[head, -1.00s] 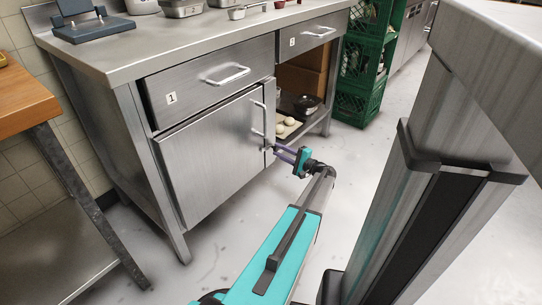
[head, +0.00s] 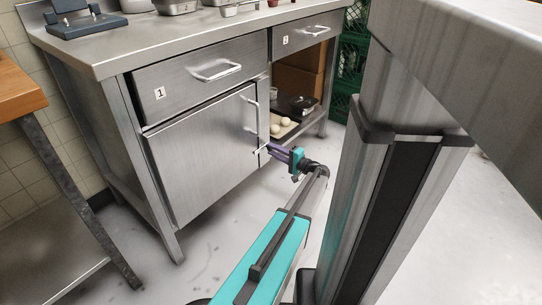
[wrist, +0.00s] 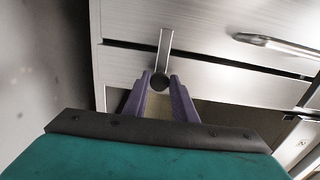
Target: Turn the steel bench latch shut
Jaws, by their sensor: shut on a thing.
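The steel bench latch (wrist: 165,50) is a thin flat lever with a dark round end, at the door's right edge. In the wrist view the purple fingers of my gripper (wrist: 159,90) close around that end, one on each side. In the head view my gripper (head: 270,150) is at the latch, small and low beside the door's edge. The lever shows there as a short pale bar, slanting slightly up to the right. The steel door (head: 203,155) fills the bench front below the drawer marked 1 (head: 200,77). Fine contact at the fingertips is too small to tell.
A vertical door handle (head: 250,115) stands just above the latch. An open shelf right of the door holds pale rounds on a tray (head: 283,128) and a dark pot (head: 303,105). A wooden-topped table (head: 18,88) is at left. A grey post (head: 352,190) rises at right.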

